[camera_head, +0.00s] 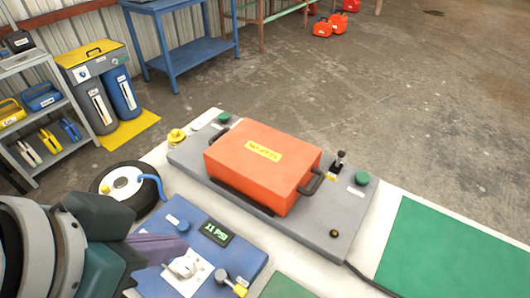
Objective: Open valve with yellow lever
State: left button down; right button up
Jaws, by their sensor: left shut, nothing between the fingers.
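A blue control panel (178,215) lies on the white bench at the lower middle, with a lit display (217,232) reading 11 PSI. Near its front edge is a valve lever (223,276) with a round grey pivot and a yellow tip (240,290), pointing down and to the right. My left gripper (168,250) comes in from the lower left, shut and empty. It is over the panel's left part, beside a white knob (183,267) on a white plate, apart from the yellow-tipped lever. It hides the panel's left edge. My right gripper is not in view.
An orange case (264,163) sits on a grey panel (323,227) behind the blue one. A small wheel (108,177) with a blue hose (154,180) lies at the left, close to my arm. A green mat (450,250) lies clear at the right.

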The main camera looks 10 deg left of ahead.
pick_arm(q)
jog(key=m+t+h+b, duration=0.1)
jog(key=t+h+b, duration=0.1)
jog(key=b, duration=1.6)
send_over(242, 287)
jog(key=s+a, duration=0.1)
jog(key=s, duration=0.2)
notch_tip(242, 287, down, 21)
jog(key=shift+w+f, duration=0.1)
jog(key=shift+w, duration=0.15)
jog(key=b+x, duration=0.2)
jog(key=x, duration=0.7)
jog(key=shift+w+f+b, duration=0.1)
jog(key=shift+f+b, duration=0.25)
jog(key=shift+b, duration=0.05)
jog(key=shift+f, duration=0.2)
jog(key=shift+s+a+f+p, duration=0.1)
jog(key=shift+s+a+p, duration=0.2)
jog(key=shift+s, duration=0.55)
jog(key=shift+s+a+f+p, duration=0.2)
jog(key=shift+s+a, duration=0.15)
jog(key=shift+s, duration=0.5)
